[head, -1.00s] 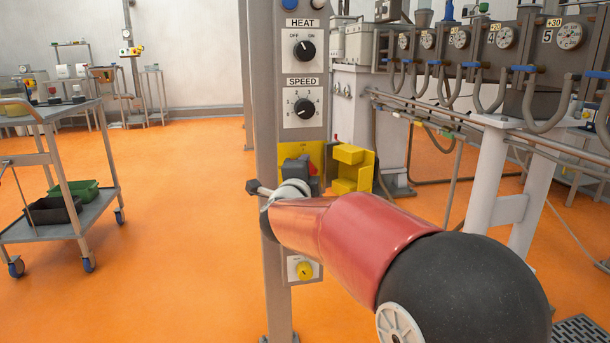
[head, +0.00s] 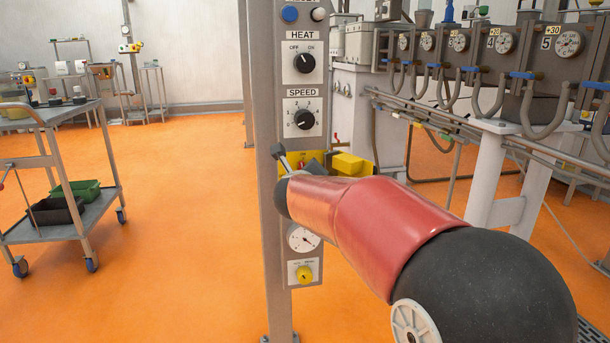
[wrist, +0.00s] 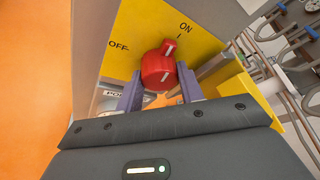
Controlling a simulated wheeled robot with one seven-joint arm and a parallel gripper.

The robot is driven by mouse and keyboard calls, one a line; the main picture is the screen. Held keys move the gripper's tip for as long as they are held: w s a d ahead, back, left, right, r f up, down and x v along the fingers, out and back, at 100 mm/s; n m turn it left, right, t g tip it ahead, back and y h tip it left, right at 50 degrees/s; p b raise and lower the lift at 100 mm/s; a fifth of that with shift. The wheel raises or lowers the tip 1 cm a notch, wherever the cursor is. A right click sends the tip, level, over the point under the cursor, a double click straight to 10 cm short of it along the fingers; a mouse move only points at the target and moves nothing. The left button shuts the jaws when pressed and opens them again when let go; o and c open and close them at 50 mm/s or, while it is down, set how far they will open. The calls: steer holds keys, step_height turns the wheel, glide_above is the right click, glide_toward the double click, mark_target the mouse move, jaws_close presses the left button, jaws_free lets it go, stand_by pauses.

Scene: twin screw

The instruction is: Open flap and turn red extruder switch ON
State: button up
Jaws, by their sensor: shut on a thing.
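In the wrist view the red switch (wrist: 158,66) sits on a yellow plate (wrist: 130,32) marked OFF at left and ON at upper right. The white line on its handle points to the upper right, toward ON. My gripper (wrist: 159,86) is shut on the red switch, one finger on each side. The yellow flap (wrist: 262,92) stands open at the right in the wrist view. It also shows in the head view (head: 352,164), beside the column.
The grey column (head: 266,90) carries a HEAT knob (head: 304,62) and a SPEED knob (head: 304,120) above, and a dial (head: 302,238) and small yellow knob (head: 304,273) below. Pipes and gauges (head: 568,42) stand to the right. A cart (head: 50,120) is at left.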

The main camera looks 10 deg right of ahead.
steer(key=shift+m+y+p, duration=0.4)
steer(key=shift+m, duration=0.4)
steer(key=shift+f, duration=0.1)
steer(key=o, duration=1)
steer(key=p+v, duration=0.1)
steer(key=v, duration=0.6)
steer(key=shift+s+r, duration=0.25)
steer(key=shift+s, duration=0.1)
